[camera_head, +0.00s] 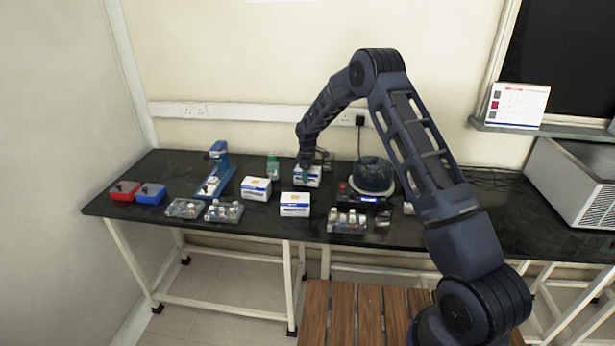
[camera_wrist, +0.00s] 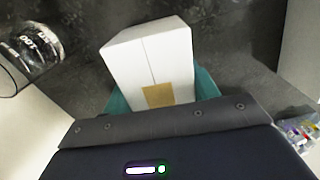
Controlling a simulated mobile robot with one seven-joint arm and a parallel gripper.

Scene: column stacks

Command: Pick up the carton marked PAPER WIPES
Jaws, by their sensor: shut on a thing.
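My gripper (camera_head: 307,170) is at the back middle of the black bench, with its fingers around a white carton (camera_head: 314,182). In the wrist view the same carton (camera_wrist: 150,58), with a tan tape patch on top, sits between the teal fingers of my gripper (camera_wrist: 162,95), which is shut on it. Whether the carton is clear of the bench cannot be told. Two more white cartons stand near: one to the left (camera_head: 256,189) and one in front (camera_head: 295,205). The print on all three is too small to read, so which is marked PAPER WIPES is unclear.
A dark round device (camera_head: 373,178) stands close right of my gripper, a green-capped bottle (camera_head: 273,167) close left. Trays of small bottles (camera_head: 347,221) line the front edge. A blue stand (camera_head: 217,172), a red bin (camera_head: 124,191) and a blue bin (camera_head: 150,194) are at left.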

